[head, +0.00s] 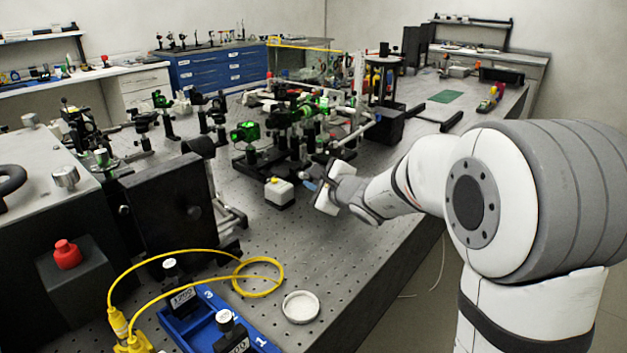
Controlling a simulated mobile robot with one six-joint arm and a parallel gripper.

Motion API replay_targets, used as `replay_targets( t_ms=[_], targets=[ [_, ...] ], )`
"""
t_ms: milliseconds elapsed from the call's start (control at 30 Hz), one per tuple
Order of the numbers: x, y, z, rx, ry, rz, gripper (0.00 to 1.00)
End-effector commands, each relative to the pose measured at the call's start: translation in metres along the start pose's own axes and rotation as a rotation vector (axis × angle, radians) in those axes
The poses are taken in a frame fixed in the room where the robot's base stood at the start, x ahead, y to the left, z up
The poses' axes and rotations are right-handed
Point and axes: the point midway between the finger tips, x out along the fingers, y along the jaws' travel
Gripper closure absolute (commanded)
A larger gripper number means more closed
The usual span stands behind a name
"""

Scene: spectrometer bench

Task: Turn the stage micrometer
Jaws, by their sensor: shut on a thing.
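My gripper (312,187) is low over the perforated bench top, in front of the crowded cluster of optics (285,130). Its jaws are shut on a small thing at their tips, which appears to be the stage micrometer. The micrometer is mostly hidden by the fingers and too small to make out, so its angle cannot be told. A blue patch shows at the fingertips. My arm reaches in from the right.
A small white box with a yellow top (279,192) stands just left of my gripper. A black upright plate (168,212), yellow cable (258,278), round white dish (300,307) and blue tray (190,332) are nearer the camera. The bench's right front is clear.

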Motion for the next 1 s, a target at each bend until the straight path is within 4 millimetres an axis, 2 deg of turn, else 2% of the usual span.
replay_targets(
  t_ms=[367, 1000],
  targets=[
    [-0.0007, -0.0031, 0.0010, 0.030, 0.000, 0.012, 1.00],
    [-0.0007, -0.0089, 0.0009, 0.401, 0.000, 0.164, 1.00]
  ],
)
